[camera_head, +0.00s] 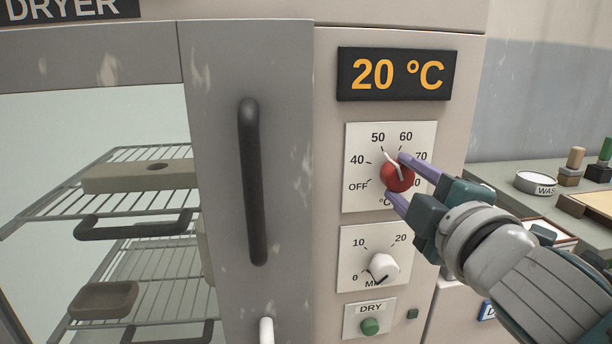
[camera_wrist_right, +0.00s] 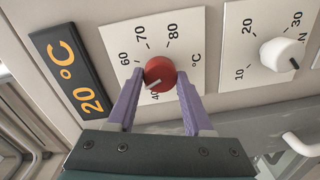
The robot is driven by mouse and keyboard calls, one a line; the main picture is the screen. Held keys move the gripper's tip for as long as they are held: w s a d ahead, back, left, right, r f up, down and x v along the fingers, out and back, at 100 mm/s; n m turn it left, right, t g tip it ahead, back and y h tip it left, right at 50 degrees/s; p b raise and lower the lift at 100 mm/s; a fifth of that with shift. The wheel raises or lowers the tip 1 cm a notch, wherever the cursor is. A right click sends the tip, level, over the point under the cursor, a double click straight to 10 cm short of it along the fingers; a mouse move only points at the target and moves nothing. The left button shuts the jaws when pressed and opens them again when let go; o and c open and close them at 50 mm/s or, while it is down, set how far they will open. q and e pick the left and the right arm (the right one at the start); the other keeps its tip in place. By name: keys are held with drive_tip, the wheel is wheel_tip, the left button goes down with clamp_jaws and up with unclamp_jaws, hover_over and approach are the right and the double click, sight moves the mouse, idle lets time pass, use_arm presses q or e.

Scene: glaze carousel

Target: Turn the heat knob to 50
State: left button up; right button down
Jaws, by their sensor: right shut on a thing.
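The red heat knob (camera_head: 397,177) sits on a white dial plate (camera_head: 358,190) on the dryer's front. Its white pointer line leans up and left, close to the 50 mark in the head view; the exact reading is hard to tell. My right gripper (camera_head: 397,178) has its two purple fingers on either side of the knob, shut on it. The right wrist view shows the knob (camera_wrist_right: 160,73) between the fingertips, with a finger covering the 50 label. The display (camera_head: 394,74) reads 20 °C. My left gripper is not in view.
Below the heat dial are a white timer knob (camera_head: 383,267) and a green DRY button (camera_head: 370,326). A dark vertical door handle (camera_head: 252,182) is left of the panel. Wire racks (camera_head: 110,198) show behind the glass. A bench with a round container (camera_head: 537,183) stands at right.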

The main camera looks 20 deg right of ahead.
drive_tip(key=shift+c, duration=1.5)
unclamp_jaws()
drive_tip(key=shift+s, duration=0.1)
drive_tip(key=v, duration=0.9)
drive_tip(key=shift+s+b, duration=0.35)
drive_tip(key=shift+b, duration=0.1)
drive_tip(key=shift+a, duration=0.15)
drive_tip(key=shift+r, duration=0.1)
